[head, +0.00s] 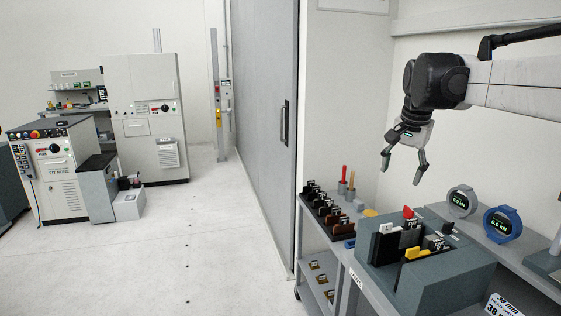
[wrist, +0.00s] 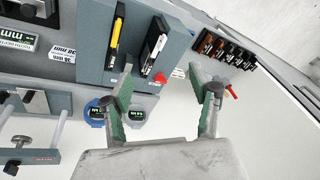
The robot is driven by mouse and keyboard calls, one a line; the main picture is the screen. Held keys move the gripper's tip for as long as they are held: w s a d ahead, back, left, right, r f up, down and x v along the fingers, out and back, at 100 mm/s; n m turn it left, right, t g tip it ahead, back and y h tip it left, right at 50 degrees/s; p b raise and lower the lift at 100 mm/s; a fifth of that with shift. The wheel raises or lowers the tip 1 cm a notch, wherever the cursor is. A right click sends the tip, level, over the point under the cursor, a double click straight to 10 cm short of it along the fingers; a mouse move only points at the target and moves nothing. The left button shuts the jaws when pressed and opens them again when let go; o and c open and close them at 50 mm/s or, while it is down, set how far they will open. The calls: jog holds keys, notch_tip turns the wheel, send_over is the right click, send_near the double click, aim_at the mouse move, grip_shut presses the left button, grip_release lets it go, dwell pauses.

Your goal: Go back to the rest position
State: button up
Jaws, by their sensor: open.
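My gripper (head: 403,167) hangs from my arm at the right of the head view, fingers pointing down and spread apart. It is open and empty, in the air above the bench. The wrist view shows its two green-grey fingers (wrist: 167,95) apart with nothing between them. Below it in the head view stands a grey block fixture (head: 440,281) holding several tools, with white, red and yellow parts showing. The same fixture (wrist: 90,45) lies beyond the fingers in the wrist view.
Two round gauges, one grey-rimmed (head: 462,201) and one blue-rimmed (head: 502,224), stand behind the fixture. A rack of dark specimens (head: 328,212) sits at the bench's left end. A grey sliding door (head: 262,110) stands left of the bench. Open floor (head: 200,235) lies beyond, with grey machines (head: 145,115).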

jog(key=s+a+f+n+t, duration=0.1)
jog(key=s+a+f+n, duration=0.15)
jog(key=s, duration=0.55)
jog(key=s+a+f+n+t, duration=0.15)
jog(key=s+a, duration=0.25)
jog(key=s, duration=0.5)
jog(key=s+a+f+n+t, duration=0.1)
jog(key=s+a+f+n, duration=0.3)
jog(key=s+f, duration=0.8)
jog(key=shift+s+f+y, duration=0.2)
jog(key=shift+s+y, duration=0.1)
jog(key=shift+s, duration=0.8)
